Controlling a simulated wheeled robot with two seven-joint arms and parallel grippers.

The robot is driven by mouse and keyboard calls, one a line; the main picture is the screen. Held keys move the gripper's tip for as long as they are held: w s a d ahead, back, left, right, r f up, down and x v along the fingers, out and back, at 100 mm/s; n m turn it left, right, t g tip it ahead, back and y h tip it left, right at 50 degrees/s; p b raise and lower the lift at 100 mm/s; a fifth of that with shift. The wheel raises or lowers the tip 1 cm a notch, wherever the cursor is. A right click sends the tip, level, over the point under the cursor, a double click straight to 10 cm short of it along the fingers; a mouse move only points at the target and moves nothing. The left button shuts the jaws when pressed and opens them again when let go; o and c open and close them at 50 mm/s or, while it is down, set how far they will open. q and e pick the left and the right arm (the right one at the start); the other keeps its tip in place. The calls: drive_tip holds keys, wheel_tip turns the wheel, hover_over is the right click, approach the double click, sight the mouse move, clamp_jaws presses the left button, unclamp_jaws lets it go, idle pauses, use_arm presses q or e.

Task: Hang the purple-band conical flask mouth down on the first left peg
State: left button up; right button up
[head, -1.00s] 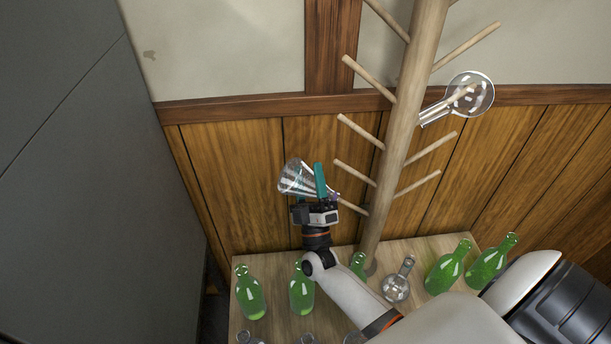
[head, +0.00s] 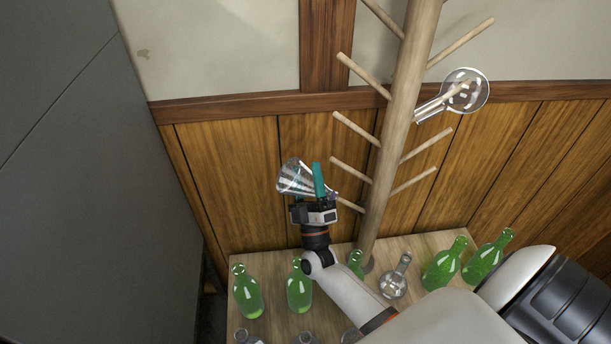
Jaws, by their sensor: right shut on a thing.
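The clear conical flask (head: 294,178) is held in my right gripper (head: 319,187), whose teal fingers are shut on it. The flask lies tilted, its wide base toward the upper left and its neck toward the lower right. A bit of purple shows at the neck, by the lowest left peg (head: 351,206) of the wooden rack (head: 399,125). The gripper hides part of the neck and the peg's tip, so I cannot tell whether the mouth is around the peg or beside it. My left gripper is not in view.
A round flask (head: 466,91) hangs on a right peg. The other left pegs are bare. Green bottles (head: 247,293) and a clear flask (head: 394,283) stand on the wooden table (head: 408,245), with more glassware at its front edge. A grey panel (head: 90,190) stands at left.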

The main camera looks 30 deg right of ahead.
sight(338, 200)
drive_tip(key=shift+s+d+f+b, duration=0.4)
drive_tip(key=shift+d+f+b, duration=0.05)
drive_tip(key=shift+d+f, duration=0.35)
drive_tip(key=shift+s+d+f+b, duration=0.35)
drive_tip(key=shift+d+f+b, duration=0.1)
drive_tip(key=shift+d+f, duration=0.35)
drive_tip(key=shift+s+d+f, duration=0.2)
drive_tip(key=shift+d+f, duration=0.1)
drive_tip(key=shift+d, duration=0.1)
drive_tip(key=shift+d+f+b, duration=0.1)
drive_tip(key=shift+f+b, duration=0.1)
drive_tip(key=shift+b, duration=0.1)
idle(0.4)
drive_tip(key=shift+s+d+f+b, duration=0.3)
drive_tip(key=shift+d+f+b, duration=0.1)
drive_tip(key=shift+d+f, duration=0.25)
drive_tip(key=shift+s+d+f+b, duration=0.35)
drive_tip(key=shift+d+f, duration=0.15)
drive_tip(key=shift+d, duration=0.1)
drive_tip(key=shift+c, duration=0.2)
drive_tip(key=shift+a+f, duration=0.1)
